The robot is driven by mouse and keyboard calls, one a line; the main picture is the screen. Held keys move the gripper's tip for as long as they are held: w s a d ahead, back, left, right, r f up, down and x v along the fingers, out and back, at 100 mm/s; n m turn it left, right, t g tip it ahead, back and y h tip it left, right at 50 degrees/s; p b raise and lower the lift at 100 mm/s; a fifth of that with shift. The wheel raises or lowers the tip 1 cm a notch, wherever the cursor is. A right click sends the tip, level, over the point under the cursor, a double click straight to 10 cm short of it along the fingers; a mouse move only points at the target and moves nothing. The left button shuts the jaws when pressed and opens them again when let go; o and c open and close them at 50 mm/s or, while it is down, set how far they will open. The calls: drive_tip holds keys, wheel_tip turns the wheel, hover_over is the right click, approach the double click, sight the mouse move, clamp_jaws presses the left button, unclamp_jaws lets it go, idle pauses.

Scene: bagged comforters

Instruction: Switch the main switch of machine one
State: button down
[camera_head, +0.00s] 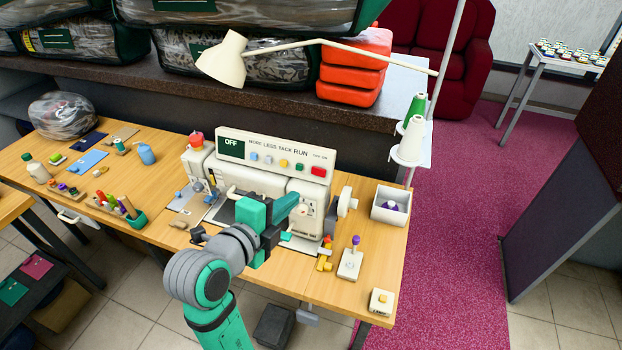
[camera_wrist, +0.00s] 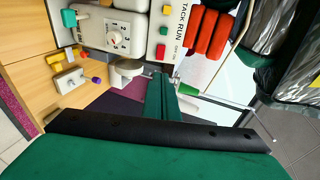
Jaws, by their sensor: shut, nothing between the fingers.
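The sewing machine (camera_head: 262,185) stands on the wooden table, with a white panel (camera_head: 275,148) along its top. The panel's display (camera_head: 231,143) reads OFF. Blue, yellow, green and red buttons sit in a row; the red button (camera_head: 318,172) is at the right end, under small on/off lettering. In the wrist view the red button (camera_wrist: 160,52) shows just beyond my fingertips. My gripper (camera_head: 291,202) is shut and empty, in front of the machine's right part and below the red button in the picture. Its closed fingers (camera_wrist: 162,80) point toward the panel's end; I see no contact.
A lamp arm (camera_head: 340,50) reaches over the machine from a pole at right. Right of the machine are a handwheel (camera_head: 346,203), a white bin (camera_head: 391,207), a purple-knobbed lever box (camera_head: 349,265) and a yellow-button box (camera_head: 381,302). Thread cones (camera_head: 409,141) stand behind.

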sight(324, 174)
drive_tip(key=x, duration=1.3)
drive_tip(key=shift+w+f, duration=0.1)
drive_tip(key=shift+w, duration=0.45)
drive_tip(key=shift+d, duration=0.1)
drive_tip(key=shift+w+d+f, duration=0.15)
drive_tip(key=shift+w+d, duration=0.1)
drive_tip(key=shift+d, duration=0.2)
drive_tip(key=shift+d+f, duration=0.1)
drive_tip(key=shift+s, duration=0.2)
